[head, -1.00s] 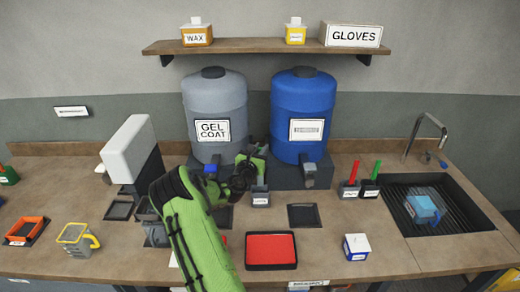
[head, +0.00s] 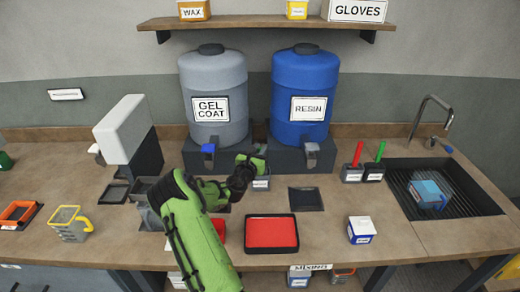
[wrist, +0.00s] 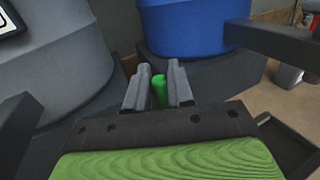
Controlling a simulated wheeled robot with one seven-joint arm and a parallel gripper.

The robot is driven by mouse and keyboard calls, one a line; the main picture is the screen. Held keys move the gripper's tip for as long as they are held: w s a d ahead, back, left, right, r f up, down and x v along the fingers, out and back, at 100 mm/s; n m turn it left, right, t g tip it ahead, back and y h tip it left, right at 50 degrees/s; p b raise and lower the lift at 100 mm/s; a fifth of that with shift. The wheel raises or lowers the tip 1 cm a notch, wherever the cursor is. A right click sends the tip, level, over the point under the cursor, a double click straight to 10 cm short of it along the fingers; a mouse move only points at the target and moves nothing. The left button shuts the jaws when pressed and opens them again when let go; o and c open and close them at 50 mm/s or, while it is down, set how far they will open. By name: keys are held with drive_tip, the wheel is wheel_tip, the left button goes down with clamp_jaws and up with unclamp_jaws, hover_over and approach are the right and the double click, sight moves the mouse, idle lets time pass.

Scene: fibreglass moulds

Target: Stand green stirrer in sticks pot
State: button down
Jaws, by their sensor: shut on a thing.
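My gripper (head: 254,168) is in front of the drums, close by a small grey labelled pot (head: 261,184). In the wrist view my gripper (wrist: 158,90) is shut on the green stirrer (wrist: 159,91), whose rounded end shows between the two fingers. The stirrer's lower part is hidden, and I cannot tell whether it touches the small pot. Two dark pots stand at the right, one with a red stick (head: 357,154) and one with another green stick (head: 380,152). Their labels are too small to read, so I cannot tell which is the sticks pot.
The grey gel coat drum (head: 215,92) and blue resin drum (head: 301,98) stand behind on a dark base. A red tray (head: 271,245), a white-topped box (head: 361,230) and a sink (head: 473,202) lie nearer or rightward.

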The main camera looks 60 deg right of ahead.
drive_tip(key=c, duration=0.9)
unclamp_jaws()
drive_tip(key=s+a+b, duration=0.1)
drive_tip(key=a+b, duration=0.1)
drive_tip(key=a, duration=1.3)
drive_tip(key=shift+s+a, duration=0.15)
drive_tip(key=shift+a, duration=0.25)
